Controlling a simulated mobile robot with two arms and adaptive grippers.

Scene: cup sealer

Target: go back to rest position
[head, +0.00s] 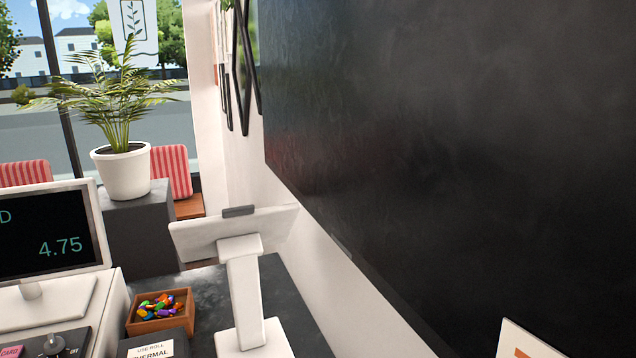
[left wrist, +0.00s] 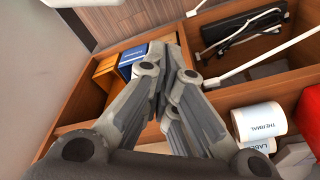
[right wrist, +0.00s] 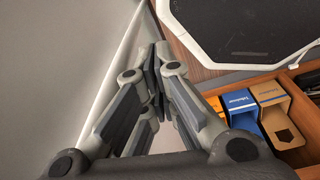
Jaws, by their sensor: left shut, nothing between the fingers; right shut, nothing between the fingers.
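My left gripper (left wrist: 168,62) shows in the left wrist view, shut and empty. It is over a wooden compartment shelf that holds boxes and paper rolls. My right gripper (right wrist: 156,58) shows in the right wrist view, also shut and empty. It points along a pale wall, beside a wooden shelf with small boxes. Neither gripper nor arm shows in the head view.
In the head view, a white stand (head: 243,290) and a candy tray (head: 160,312) are on a dark counter, right of a display reading 4.75 (head: 48,235). A dark panel (head: 450,130) fills the right. The left wrist view shows a thermal roll (left wrist: 259,124); the right, a blue box (right wrist: 241,108).

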